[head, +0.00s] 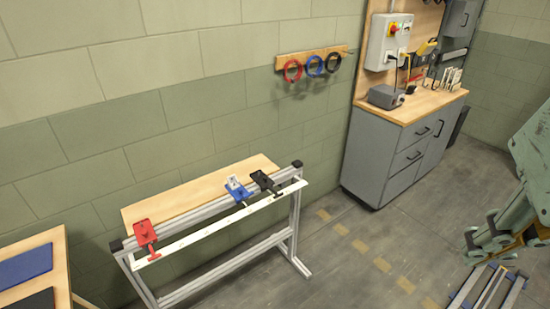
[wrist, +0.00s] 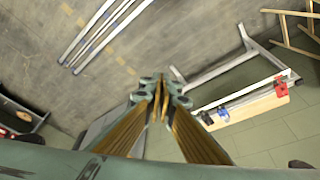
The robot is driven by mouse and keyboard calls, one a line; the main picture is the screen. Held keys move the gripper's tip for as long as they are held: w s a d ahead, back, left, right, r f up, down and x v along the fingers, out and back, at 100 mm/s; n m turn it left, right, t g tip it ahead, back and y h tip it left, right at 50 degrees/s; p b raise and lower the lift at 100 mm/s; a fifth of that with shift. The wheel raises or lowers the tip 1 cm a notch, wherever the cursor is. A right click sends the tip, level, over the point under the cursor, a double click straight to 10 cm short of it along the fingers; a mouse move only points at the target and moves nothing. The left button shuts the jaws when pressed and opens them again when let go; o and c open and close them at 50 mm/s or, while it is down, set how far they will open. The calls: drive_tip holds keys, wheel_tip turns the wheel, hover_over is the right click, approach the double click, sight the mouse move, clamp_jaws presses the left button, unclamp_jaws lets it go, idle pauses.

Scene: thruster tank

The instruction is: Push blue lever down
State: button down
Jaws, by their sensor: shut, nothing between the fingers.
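The blue lever (head: 239,191) is mounted on the front edge of a narrow bench (head: 185,203), between a red lever (head: 146,232) at the left and a black lever (head: 264,183) close on its right. A small whitish part stands on the blue one; its exact lever angle is too small to tell. My gripper (head: 480,238) is at the far right, well apart from the bench, over the floor. In the wrist view my gripper (wrist: 161,84) is shut and empty. The blue lever (wrist: 223,113) shows there, small, to the right of the fingers.
A white strip (head: 215,223) runs along the bench front below the levers. A grey cabinet (head: 400,150) stands at the back right. Red, blue and black rings hang on a wall rack (head: 312,60). A metal frame (head: 487,290) lies below my gripper. Open floor separates bench and gripper.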

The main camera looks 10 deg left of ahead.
drive_tip(key=w+a+n+p, duration=0.1)
drive_tip(key=w+a, duration=0.3)
drive_tip(key=w, duration=0.5)
drive_tip(key=w+a+r+n+g+p, duration=0.15)
drive_tip(key=w+a, duration=0.25)
drive_tip(key=w, duration=0.5)
drive_tip(key=w+a+n+p, duration=0.15)
drive_tip(key=w+a, duration=0.25)
drive_tip(key=w, duration=0.4)
drive_tip(key=n+g+p, duration=0.2)
drive_tip(key=n+p, duration=0.3)
drive_tip(key=p, duration=0.2)
hover_over(249, 195)
wheel_tip(249, 195, down, 36)
drive_tip(key=shift+s+d+y, duration=0.25)
drive_tip(key=shift+d+y, duration=0.05)
drive_tip(key=shift+y, duration=0.1)
drive_tip(key=shift+f+t, duration=0.1)
drive_tip(key=shift+t, duration=0.15)
drive_tip(key=shift+w+a+f+b, duration=0.1)
drive_tip(key=shift+f+b, duration=0.25)
drive_tip(key=shift+f, duration=1.35)
drive_tip(key=shift+w+a+f+b, duration=0.1)
drive_tip(key=shift+f+b, duration=0.25)
drive_tip(key=shift+f, duration=1.3)
drive_tip(key=shift+f, duration=0.1)
